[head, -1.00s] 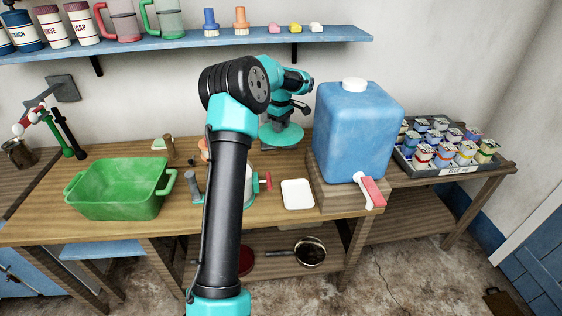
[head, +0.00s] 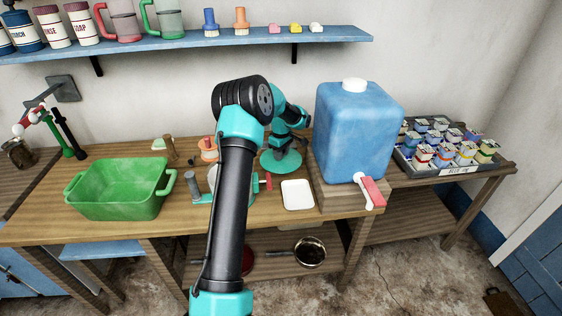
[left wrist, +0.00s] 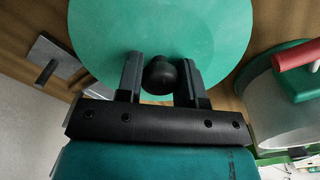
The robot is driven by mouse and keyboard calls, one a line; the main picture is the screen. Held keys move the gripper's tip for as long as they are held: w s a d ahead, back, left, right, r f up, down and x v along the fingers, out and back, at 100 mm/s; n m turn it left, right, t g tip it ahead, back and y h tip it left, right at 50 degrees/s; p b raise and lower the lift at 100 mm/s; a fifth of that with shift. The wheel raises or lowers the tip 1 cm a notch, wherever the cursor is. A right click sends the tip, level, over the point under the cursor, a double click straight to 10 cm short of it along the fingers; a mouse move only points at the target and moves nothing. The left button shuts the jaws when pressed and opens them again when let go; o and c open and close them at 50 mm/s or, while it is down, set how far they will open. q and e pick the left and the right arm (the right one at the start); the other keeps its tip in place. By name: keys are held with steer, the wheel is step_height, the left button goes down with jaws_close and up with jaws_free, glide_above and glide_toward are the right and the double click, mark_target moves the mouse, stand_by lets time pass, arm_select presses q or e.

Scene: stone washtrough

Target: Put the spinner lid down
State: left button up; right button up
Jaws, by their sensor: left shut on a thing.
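The spinner lid (head: 281,164) is a flat teal-green disc with a dark knob. In the head view it is low over the worktop, left of the blue water container; I cannot tell whether it touches the wood. My left gripper (head: 285,146) is over its middle. In the left wrist view, the lid (left wrist: 150,35) fills the top, and my left gripper (left wrist: 160,75) has its fingers shut on either side of the black knob (left wrist: 159,74). A pale drum with a green rim and red handle (left wrist: 298,54) stands beside it. My right gripper is not in view.
A white tray (head: 298,195) lies just in front of the lid. The blue water container (head: 357,130) stands close on the right. A green basin (head: 118,190) is at the left. My arm hides part of the worktop (head: 272,210).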

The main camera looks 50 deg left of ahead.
arm_select(q)
steer(key=shift+f, duration=2.05)
steer(key=shift+f, duration=0.15)
steer(key=o, duration=0.9)
steer(key=shift+o, duration=0.2)
step_height(320, 180, up, 12)
steer(key=shift+r, duration=0.1)
